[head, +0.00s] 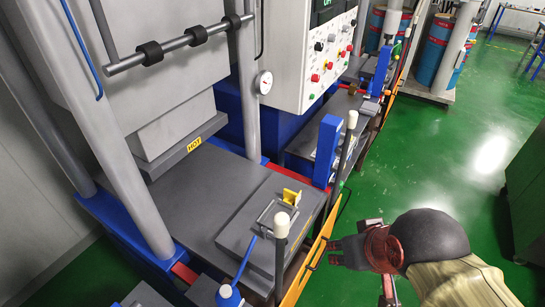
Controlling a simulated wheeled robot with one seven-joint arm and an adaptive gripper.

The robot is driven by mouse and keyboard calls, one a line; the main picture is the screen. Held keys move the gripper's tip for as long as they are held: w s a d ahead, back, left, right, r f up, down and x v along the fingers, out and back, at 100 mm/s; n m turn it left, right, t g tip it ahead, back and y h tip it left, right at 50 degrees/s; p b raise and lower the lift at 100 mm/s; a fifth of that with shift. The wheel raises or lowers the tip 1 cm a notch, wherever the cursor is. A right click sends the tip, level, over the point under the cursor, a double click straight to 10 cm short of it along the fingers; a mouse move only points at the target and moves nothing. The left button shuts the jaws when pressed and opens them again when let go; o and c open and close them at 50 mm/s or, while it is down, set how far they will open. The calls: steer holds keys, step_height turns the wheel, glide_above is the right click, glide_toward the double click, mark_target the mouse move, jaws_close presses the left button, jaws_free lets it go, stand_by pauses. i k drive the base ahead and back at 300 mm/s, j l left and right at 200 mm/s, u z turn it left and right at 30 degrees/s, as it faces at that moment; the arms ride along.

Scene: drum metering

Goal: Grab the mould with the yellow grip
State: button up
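The mould (243,222) is a flat dark grey slab at the right front of the press table. A small yellow grip (292,196) stands on its top, and a thin metal loop lies on the slab just in front of it. My gripper (335,254) is at the lower right, dark grey, pointing left. In the picture it is to the right of the mould and apart from it, beyond the yellow rail. The small fingers do not show clearly whether they are open. Nothing is seen held in them.
The press table (165,205) lies under a heavy grey block with a "HOT" label (194,145). Pale-topped posts (281,225) and a yellow rail (308,262) stand between my gripper and the mould. Green floor (440,150) is open at the right. Blue drums (435,55) stand further back.

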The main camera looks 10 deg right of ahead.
mark_target(290, 196)
steer(key=i+l, duration=0.1)
steer(key=l, duration=0.5)
steer(key=i+l, duration=0.1)
steer(key=l, duration=0.55)
steer(key=i+l+u, duration=0.1)
steer(key=l, duration=0.5)
